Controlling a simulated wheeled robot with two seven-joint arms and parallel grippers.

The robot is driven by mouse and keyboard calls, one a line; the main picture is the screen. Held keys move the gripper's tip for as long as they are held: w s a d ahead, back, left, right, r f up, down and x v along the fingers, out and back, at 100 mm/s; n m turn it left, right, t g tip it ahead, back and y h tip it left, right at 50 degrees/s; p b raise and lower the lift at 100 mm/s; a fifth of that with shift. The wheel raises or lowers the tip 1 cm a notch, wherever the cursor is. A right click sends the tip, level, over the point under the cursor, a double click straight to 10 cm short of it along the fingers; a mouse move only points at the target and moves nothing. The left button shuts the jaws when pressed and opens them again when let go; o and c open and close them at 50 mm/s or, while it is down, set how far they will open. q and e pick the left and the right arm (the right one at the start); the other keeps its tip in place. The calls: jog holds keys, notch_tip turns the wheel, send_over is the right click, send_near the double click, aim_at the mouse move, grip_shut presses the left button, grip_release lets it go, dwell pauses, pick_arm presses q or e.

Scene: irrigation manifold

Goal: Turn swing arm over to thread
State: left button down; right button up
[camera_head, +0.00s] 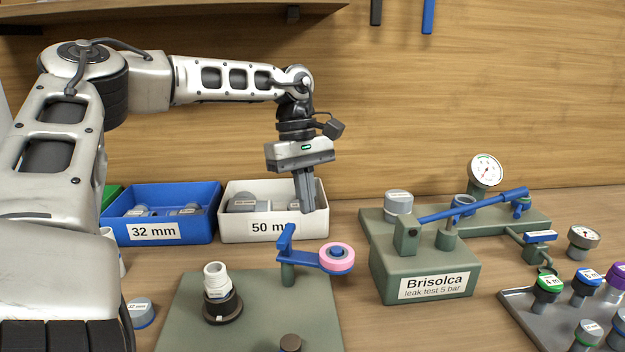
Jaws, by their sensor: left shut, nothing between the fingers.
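The blue swing arm (305,259) sits on a green post on the green plate (260,318). It points right, with a roll of pink tape (337,257) at its end and a raised blue tab (285,238) at its left end. A white threaded fitting (216,280) stands upright in a dark round holder on the plate's left side, apart from the tape. My left gripper (308,209) is shut and empty, pointing down above and slightly right of the tab, in front of the 50 mm bin. Their depth gap is hard to tell. My right gripper is not in view.
A blue 32 mm bin (188,233) and a white 50 mm bin (232,227) stand behind the plate. The green leak test stand (425,272) with its blue lever (470,206) stands right. A grey tray (545,318) of coloured-cap parts is at the lower right.

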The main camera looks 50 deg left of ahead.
pick_arm(q)
jog(key=d+f, duration=0.2)
jog(key=f, duration=0.1)
jog(key=d+f, duration=0.1)
jog(key=d, duration=0.1)
jog(key=shift+s+f+p, duration=0.25)
jog(key=shift+s+p, duration=0.05)
jog(key=shift+p, duration=0.1)
jog(key=shift+s+d+f, duration=0.1)
jog(key=shift+d, duration=0.45)
